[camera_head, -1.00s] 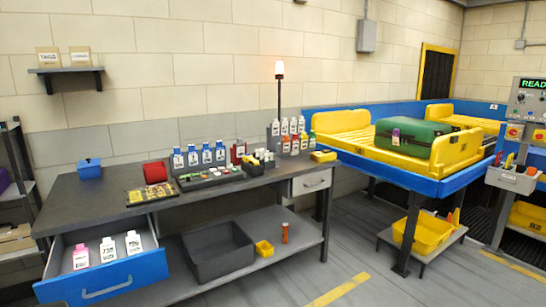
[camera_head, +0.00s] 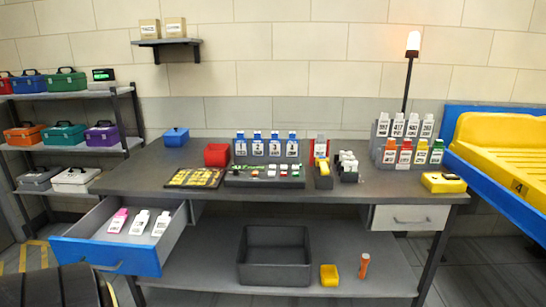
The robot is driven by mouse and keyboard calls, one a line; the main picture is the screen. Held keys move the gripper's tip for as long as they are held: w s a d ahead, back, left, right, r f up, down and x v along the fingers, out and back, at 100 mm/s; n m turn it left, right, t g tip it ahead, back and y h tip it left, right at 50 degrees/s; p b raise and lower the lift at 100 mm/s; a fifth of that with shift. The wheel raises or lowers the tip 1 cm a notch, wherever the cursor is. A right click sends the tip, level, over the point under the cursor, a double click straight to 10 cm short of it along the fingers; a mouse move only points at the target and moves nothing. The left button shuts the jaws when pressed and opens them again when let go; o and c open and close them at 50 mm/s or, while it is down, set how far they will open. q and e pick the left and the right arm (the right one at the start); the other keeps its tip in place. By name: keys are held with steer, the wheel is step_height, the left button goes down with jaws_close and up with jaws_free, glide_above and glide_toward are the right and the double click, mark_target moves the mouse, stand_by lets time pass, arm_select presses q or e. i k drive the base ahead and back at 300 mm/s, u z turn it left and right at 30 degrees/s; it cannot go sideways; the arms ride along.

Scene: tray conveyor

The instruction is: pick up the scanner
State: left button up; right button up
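No thing in view is clearly marked as the scanner. A yellow and dark upright device (camera_head: 322,172) stands on the workbench (camera_head: 380,205) near its middle, in front of a white and red bottle, and may be the scanner; its details are too small to be sure. A yellow box-like item (camera_head: 443,182) with a pale top lies near the bench's right end. Neither of my grippers shows in the head view.
A blue-fronted drawer (camera_head: 107,257) stands open at the bench's left, with several bottles inside. A dark bin (camera_head: 274,275), a small yellow bin (camera_head: 329,275) and an orange cylinder (camera_head: 364,265) sit on the lower shelf. The conveyor (camera_head: 495,196) is at right.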

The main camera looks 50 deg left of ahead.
mark_target(323, 164)
steer(key=u, duration=1.05)
steer(key=i, duration=0.95)
steer(key=u, duration=0.85)
